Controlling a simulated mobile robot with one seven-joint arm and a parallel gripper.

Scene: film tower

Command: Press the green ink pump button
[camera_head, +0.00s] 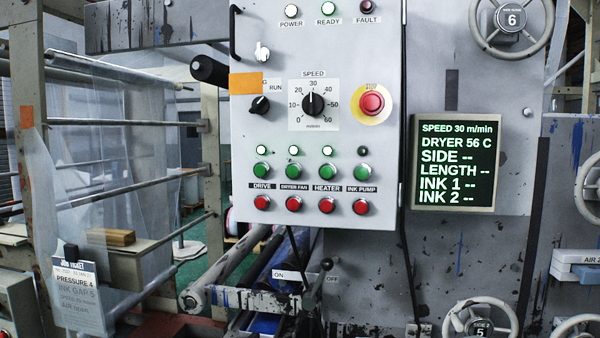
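The green ink pump button (362,171) sits at the right end of a row of green buttons on the grey control panel (340,215). Its label, "INK PUMP" (361,189), is below it, and a red button (361,207) is under the label. The small lamp (363,150) above it is dark, while the lamps over the drive, dryer fan and heater buttons are lit. My gripper is not in view.
A red stop button (372,102) on a yellow disc and a speed dial (313,104) are above the rows. A black handle (209,69) sticks out at the panel's left. A display (455,163) is to the right. A lever (322,275) stands below the panel.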

